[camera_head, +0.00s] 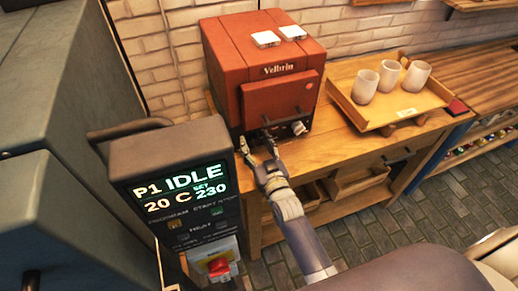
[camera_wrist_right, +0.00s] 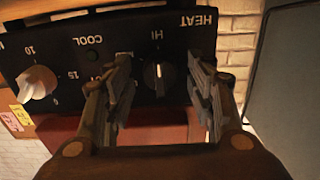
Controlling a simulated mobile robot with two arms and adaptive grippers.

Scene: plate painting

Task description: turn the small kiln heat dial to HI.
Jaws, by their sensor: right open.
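The small red kiln (camera_head: 262,60), marked Velbrin, stands on the wooden bench with its dark control panel low at the front. In the right wrist view, the dark heat dial (camera_wrist_right: 159,76) is under the HEAT lettering, with HI printed above it in the picture. A short white mark on the dial runs roughly in line with HI; its pointing end is unclear. My right gripper (camera_wrist_right: 160,92) is open, with one finger on each side of the dial; contact is unclear. The head view shows my right gripper (camera_head: 258,152) at the panel's left part. My left gripper is out of view.
A pale timer knob (camera_wrist_right: 37,84) with numbers sits left of the dial. A wooden tray (camera_head: 428,105) with white cups stands right of the kiln. The larger kiln's control box (camera_head: 150,150), showing IDLE, stands close to my arm's left.

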